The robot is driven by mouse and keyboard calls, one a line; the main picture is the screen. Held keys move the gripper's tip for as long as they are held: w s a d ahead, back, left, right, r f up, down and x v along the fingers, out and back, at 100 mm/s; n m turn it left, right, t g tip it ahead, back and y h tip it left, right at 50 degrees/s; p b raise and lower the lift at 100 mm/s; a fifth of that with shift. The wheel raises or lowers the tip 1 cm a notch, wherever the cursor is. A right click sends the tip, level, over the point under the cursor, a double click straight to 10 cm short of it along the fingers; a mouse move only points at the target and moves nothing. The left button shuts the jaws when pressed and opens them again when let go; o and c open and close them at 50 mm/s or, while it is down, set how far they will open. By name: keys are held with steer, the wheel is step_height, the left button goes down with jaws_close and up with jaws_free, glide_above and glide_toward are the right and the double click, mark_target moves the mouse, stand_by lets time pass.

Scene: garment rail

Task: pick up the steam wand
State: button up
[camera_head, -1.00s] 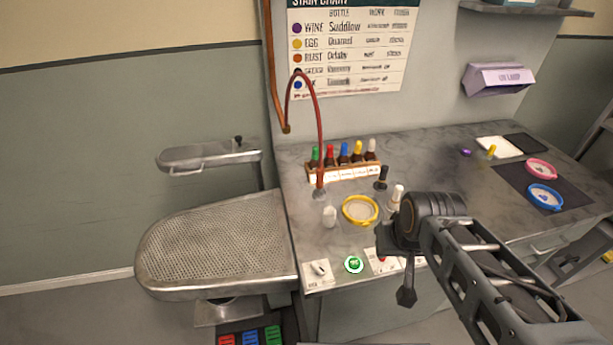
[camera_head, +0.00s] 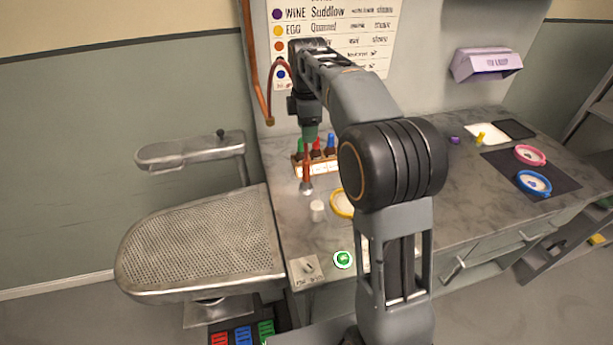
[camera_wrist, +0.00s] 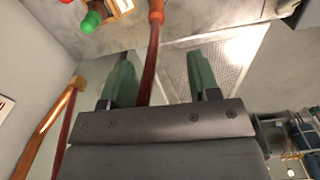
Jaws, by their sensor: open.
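The steam wand (camera_head: 306,178) stands upright on the worktop's left part, with a brown-orange handle and a metal foot. A dark red hose rises from its top and loops to the wall pipe. My gripper (camera_head: 309,137) points down just above the wand. In the wrist view my gripper (camera_wrist: 159,58) is open, with its green fingers apart. The hose runs between them, nearer the left finger, and the wand's orange handle (camera_wrist: 156,12) lies beyond the fingertips. I cannot tell whether a finger touches the hose.
A rack of coloured bottles (camera_head: 297,166) stands close behind the wand. A white bottle (camera_head: 317,211) and a yellow hoop (camera_head: 338,204) are near it in front. The perforated pressing board (camera_head: 200,245) lies left. My arm hides part of the worktop.

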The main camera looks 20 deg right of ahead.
steer(key=n, duration=0.1)
glide_above(306, 166)
steer(key=w, duration=0.1)
steer(key=f, duration=0.3)
steer(key=f+b, duration=0.1)
steer(key=f, duration=0.3)
steer(key=shift+w+d+f, duration=0.2)
steer(key=shift+f, duration=0.05)
steer(key=shift+s+f, duration=0.1)
steer(key=shift+f, duration=3.15)
steer(key=shift+c, duration=0.2)
jaws_close()
